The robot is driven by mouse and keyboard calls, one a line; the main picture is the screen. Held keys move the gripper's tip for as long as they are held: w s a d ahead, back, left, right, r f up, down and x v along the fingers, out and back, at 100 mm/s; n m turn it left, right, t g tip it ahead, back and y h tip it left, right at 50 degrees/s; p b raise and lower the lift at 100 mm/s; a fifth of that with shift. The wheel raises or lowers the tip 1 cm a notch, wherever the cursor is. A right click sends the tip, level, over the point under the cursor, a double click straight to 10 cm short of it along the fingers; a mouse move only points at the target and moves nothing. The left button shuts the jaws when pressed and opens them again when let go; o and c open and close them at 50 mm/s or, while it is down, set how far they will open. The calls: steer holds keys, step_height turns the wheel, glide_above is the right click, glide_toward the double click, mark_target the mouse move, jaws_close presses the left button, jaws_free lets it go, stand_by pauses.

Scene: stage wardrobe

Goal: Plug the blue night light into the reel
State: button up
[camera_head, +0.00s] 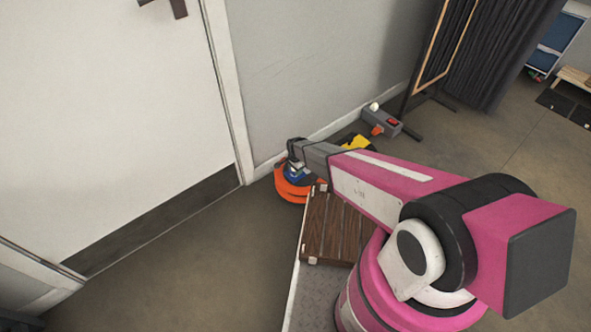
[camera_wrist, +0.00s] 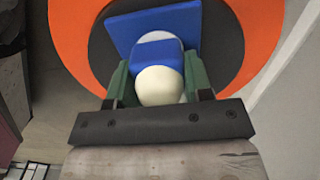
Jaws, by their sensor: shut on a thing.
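The blue night light, with a cream dome, is between the green fingers of my gripper (camera_wrist: 157,78) in the wrist view. Its blue body (camera_wrist: 157,54) is beyond the dome (camera_wrist: 160,86). The gripper is shut on it. A blue square plate (camera_wrist: 125,32) lies just behind; I cannot tell whether it belongs to the light or the reel. The orange reel (camera_wrist: 262,30) with a dark round middle fills the background. In the head view the reel (camera_head: 291,190) is on the floor by the wall, with my gripper (camera_head: 296,168) right over it. The contact between light and reel is hidden.
A grey box (camera_head: 383,121) with a red part and a white ball on top is by the wall. A yellow object (camera_head: 354,142) is partly hidden behind my arm. A white door (camera_head: 110,110) is at left, a framed screen (camera_head: 443,45) at back. The floor at left is clear.

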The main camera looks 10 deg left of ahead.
steer(key=shift+f, duration=0.3)
steer(key=o, duration=0.9)
steer(key=shift+o, duration=0.2)
step_height(320, 180, up, 11)
steer(key=shift+f, duration=0.1)
